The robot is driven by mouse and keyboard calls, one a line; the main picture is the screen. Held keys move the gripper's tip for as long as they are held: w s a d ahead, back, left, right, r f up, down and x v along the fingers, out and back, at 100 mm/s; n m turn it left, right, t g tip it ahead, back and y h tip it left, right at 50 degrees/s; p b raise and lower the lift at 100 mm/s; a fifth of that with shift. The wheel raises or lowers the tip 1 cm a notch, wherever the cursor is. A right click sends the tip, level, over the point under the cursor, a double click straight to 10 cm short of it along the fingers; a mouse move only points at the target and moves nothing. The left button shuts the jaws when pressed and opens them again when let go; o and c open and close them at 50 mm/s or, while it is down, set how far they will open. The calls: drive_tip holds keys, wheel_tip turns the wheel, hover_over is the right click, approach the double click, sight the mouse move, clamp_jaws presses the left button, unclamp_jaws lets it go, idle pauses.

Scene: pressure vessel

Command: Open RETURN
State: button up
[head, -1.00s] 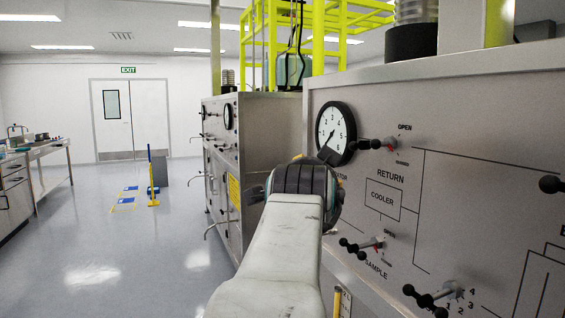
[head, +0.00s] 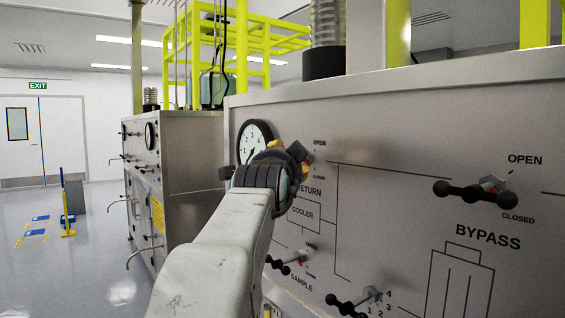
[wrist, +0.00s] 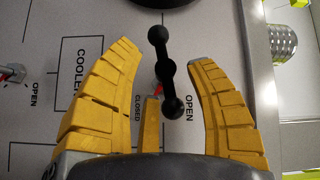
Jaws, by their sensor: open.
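The RETURN valve handle (wrist: 166,70) is a black bar with ball ends, between OPEN and CLOSED labels in the wrist view. My gripper (wrist: 163,56) has yellow fingers spread apart, one on each side of the handle with gaps showing. A shorter third finger lies close to the handle's lower end; I cannot tell whether it touches. In the head view my gripper (head: 297,155) is at the panel just above the RETURN label and hides most of the handle.
A round pressure gauge (head: 254,142) is just left of my gripper. The SAMPLE handle (head: 286,262), a numbered selector handle (head: 352,303) and the BYPASS handle (head: 478,191) stick out from the same panel. Open floor lies to the left.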

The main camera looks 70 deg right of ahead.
drive_tip(key=shift+d, duration=0.45)
drive_tip(key=shift+w+f, duration=0.1)
clamp_jaws()
